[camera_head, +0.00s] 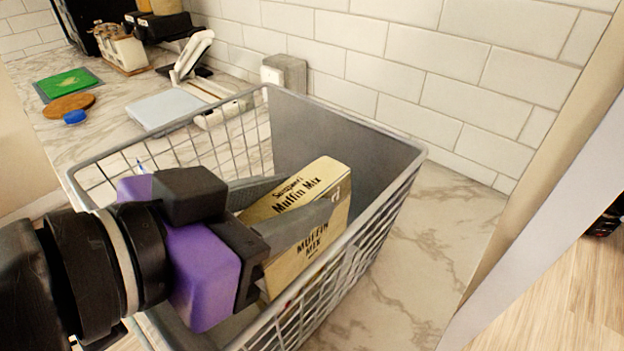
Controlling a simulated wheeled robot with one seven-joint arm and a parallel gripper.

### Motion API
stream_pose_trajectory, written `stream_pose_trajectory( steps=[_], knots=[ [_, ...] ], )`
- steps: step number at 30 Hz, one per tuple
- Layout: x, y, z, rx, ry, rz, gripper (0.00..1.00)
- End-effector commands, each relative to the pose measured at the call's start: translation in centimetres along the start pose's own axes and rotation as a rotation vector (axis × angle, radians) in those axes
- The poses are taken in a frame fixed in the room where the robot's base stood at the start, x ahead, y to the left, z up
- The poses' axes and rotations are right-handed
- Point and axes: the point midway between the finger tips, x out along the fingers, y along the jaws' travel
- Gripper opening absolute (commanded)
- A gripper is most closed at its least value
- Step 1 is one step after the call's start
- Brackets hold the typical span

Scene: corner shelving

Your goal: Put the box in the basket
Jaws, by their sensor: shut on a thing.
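The box (285,243) is cream-yellow with dark "Muffin Mix" lettering. It is tilted, and its lower part is inside the opening of the basket. The basket (325,127) is grey with wire-grid sides and a solid back panel, and stands on the marble counter. My gripper (300,205) reaches in from the left over the basket's near-left side. Its grey fingers are shut on the box, one on the front face and one behind it. The box's lower end is partly hidden by my gripper and the basket's near wall, so I cannot tell whether it touches the floor of the basket.
A white tiled wall runs behind the counter (420,260). At the back left are a green board (68,84), a round brown board (68,106), a blue lid-like thing (75,117) and a white scale-like thing (165,107). A pale panel edge stands at right.

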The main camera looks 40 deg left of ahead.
Motion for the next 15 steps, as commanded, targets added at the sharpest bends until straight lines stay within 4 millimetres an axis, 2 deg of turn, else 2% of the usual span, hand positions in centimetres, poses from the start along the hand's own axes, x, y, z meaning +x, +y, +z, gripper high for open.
stream_pose_trajectory(
  steps=[15],
  knots=[
    [0.39,0.05,0.81,0.0,0.001,0.002,0.0]
  ],
)
